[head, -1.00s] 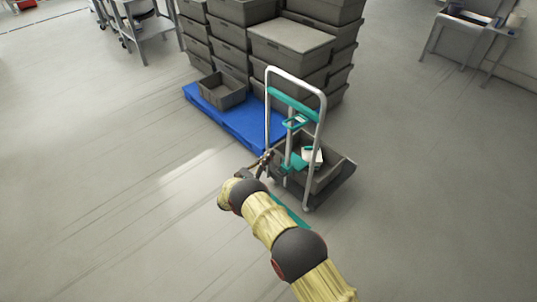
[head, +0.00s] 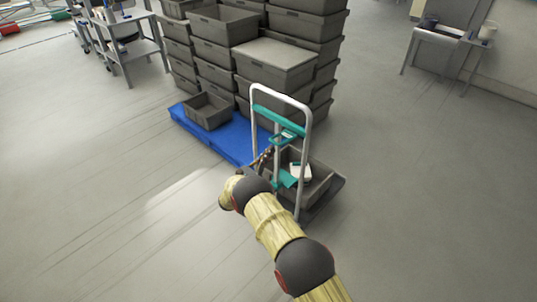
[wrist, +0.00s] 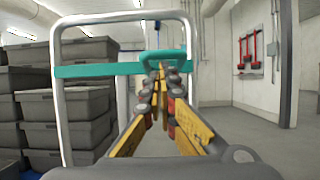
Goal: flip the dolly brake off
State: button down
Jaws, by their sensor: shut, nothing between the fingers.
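The dolly (head: 309,120) has an upright silver tube handle with a teal crossbar (head: 283,109). A teal loop-shaped part (head: 289,135) sits below the crossbar, and a teal piece (head: 287,180) shows lower down. I cannot tell which of these is the brake. My gripper (head: 267,155) is at the handle frame, between its two posts in the head view. In the wrist view my gripper (wrist: 161,70) is shut and empty, its fingertips just in front of or under the teal loop (wrist: 165,55). Contact cannot be made out.
A grey crate (head: 318,185) with a white item (head: 300,171) stands on the dolly. Behind it are stacked grey crates (head: 275,62) and a blue platform (head: 228,142). A metal cart (head: 128,50) stands far left, a table (head: 440,36) far right.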

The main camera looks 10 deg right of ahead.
jog(key=shift+r, duration=0.1)
jog(key=shift+r+y+p, duration=0.3)
jog(key=shift+r+p, duration=0.15)
jog(key=shift+p, duration=0.15)
jog(key=shift+r+g, duration=0.2)
jog(key=shift+g, duration=0.1)
jog(key=shift+a+r+g+y+p, duration=0.1)
jog(key=shift+r+g+y+p, duration=0.5)
jog(key=shift+r+p, duration=0.85)
notch_tip(320, 180, up, 10)
jog(key=g+y+p, duration=0.6)
jog(key=y+p, duration=0.3)
jog(key=p, duration=0.7)
send_over(272, 142)
jog(key=w+d, duration=0.3)
jog(key=d, duration=0.1)
jog(key=shift+w+d+r+p, duration=0.25)
jog(key=shift+w+d+p, duration=0.2)
jog(key=shift+d, duration=0.25)
jog(key=shift+w+d+r+p, duration=0.3)
jog(key=shift+w+d, duration=0.15)
jog(key=shift+d, duration=0.2)
